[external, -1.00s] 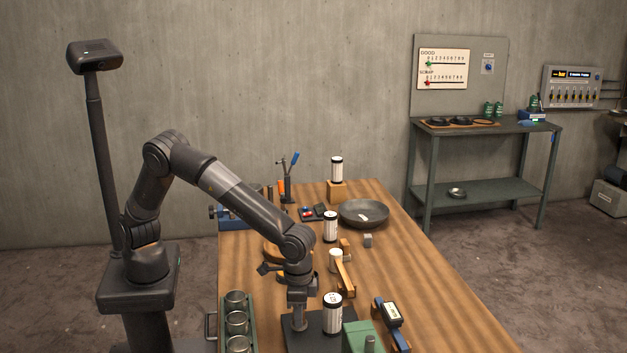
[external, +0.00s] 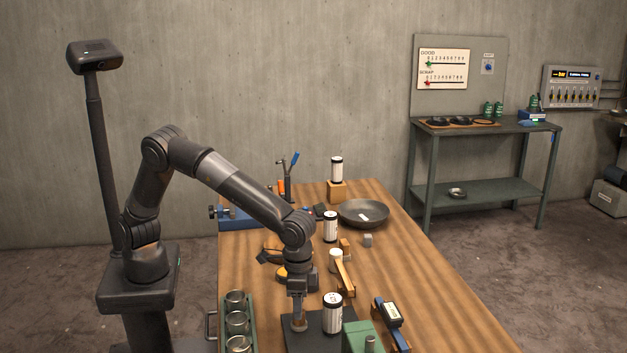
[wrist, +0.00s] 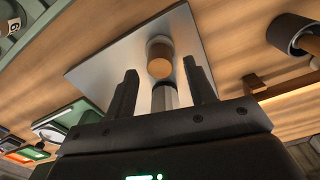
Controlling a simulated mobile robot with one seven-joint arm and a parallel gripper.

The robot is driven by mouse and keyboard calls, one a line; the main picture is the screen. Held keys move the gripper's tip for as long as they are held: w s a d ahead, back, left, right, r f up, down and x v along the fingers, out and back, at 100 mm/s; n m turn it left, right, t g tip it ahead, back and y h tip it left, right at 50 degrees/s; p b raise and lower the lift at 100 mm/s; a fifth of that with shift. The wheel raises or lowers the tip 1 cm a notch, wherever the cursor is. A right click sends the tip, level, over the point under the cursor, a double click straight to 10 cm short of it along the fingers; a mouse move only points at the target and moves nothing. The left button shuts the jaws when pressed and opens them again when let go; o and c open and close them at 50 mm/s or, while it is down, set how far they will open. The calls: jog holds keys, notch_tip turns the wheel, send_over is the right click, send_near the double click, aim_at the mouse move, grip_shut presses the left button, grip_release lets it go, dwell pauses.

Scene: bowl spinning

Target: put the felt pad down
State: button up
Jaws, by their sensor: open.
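The felt pad (wrist: 159,57), a short round piece with a pale and tan surface and a grey stem, is on a square grey plate (wrist: 112,58) in the wrist view. My gripper (wrist: 162,82) is open, with one finger on each side of the stem and clear space on both sides. In the external view my gripper (external: 298,312) points down just above the small round pad (external: 299,324) on the dark plate (external: 322,345). The fingers partly hide the stem there, and whether they touch it cannot be told in that view.
A black-and-white canister (external: 332,314) stands close right of my gripper, with a green block (external: 361,338) in front. A green tray of round tins (external: 237,322) is at the left. A wooden rest (external: 344,273) and a grey bowl (external: 364,213) lie farther back.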

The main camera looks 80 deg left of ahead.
notch_tip(320, 180, up, 9)
jog(key=shift+f, duration=0.15)
jog(key=s+a+r+n+t+h, duration=0.1)
jog(key=a+r, duration=0.2)
jog(key=a, duration=0.6)
jog(key=s+a+r, duration=0.1)
jog(key=a+r, duration=0.2)
jog(key=a, duration=0.6)
jog(key=s+a+r+n+t+h, duration=0.15)
jog(key=a+r, duration=0.25)
jog(key=a, duration=0.5)
jog(key=s+a+f+t+y, duration=0.1)
jog(key=s+a+f, duration=0.1)
jog(key=s+a, duration=0.6)
jog(key=s+a+f+t+y, duration=0.1)
jog(key=s+a+f+t, duration=0.1)
jog(key=s+a, duration=0.6)
jog(key=shift+s+a+f, duration=0.25)
jog(key=shift+s+a, duration=0.1)
jog(key=shift+s, duration=0.65)
jog(key=shift+o, duration=0.4)
jog(key=shift+s+a+f+y, duration=0.15)
jog(key=shift+s+f+y, duration=0.1)
jog(key=shift+s+f, duration=0.1)
jog(key=shift+r, duration=0.1)
jog(key=shift+w, duration=0.1)
